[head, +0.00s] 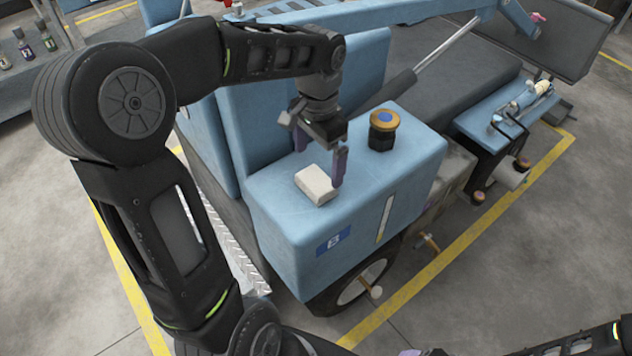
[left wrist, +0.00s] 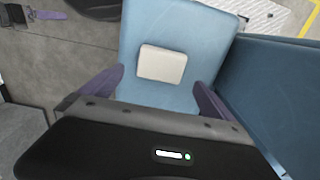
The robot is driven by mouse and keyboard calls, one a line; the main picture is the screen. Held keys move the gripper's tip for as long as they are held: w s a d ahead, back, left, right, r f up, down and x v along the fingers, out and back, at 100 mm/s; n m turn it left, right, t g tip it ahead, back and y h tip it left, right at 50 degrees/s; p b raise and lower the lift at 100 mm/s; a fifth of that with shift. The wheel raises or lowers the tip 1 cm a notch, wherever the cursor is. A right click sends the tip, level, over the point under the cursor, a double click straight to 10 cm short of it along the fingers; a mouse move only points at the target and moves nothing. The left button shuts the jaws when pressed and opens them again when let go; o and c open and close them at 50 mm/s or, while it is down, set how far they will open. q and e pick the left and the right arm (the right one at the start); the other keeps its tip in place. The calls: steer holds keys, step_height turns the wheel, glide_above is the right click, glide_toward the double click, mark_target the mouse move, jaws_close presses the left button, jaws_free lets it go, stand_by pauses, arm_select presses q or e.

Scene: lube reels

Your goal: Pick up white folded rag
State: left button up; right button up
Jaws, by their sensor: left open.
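The white folded rag (head: 316,185) lies flat on top of the blue machine housing (head: 275,205), near its left edge. My left gripper (head: 319,164) is open just above the rag, pointing down with its purple fingers apart. In the left wrist view the rag (left wrist: 162,65) lies on the blue surface ahead of the two spread fingers (left wrist: 157,88), between their lines. Nothing is between the fingers, and I see no contact with the rag.
A blue upright panel (head: 240,120) rises behind and left of the rag. A blue side tray (head: 508,118) with small items is at the right. The housing top around the rag is mostly clear.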

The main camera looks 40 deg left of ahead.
mark_target(318, 178)
arm_select(q)
steer(key=shift+f, duration=0.25)
steer(key=shift+a+f+p, duration=0.1)
steer(key=shift+f+p, duration=0.25)
steer(key=shift+f, duration=2.3)
steer(key=c, duration=1.4)
steer(key=shift+r, duration=0.1)
steer(key=shift+c, duration=0.2)
steer(key=shift+w+r, duration=0.1)
step_height(318, 178, up, 10)
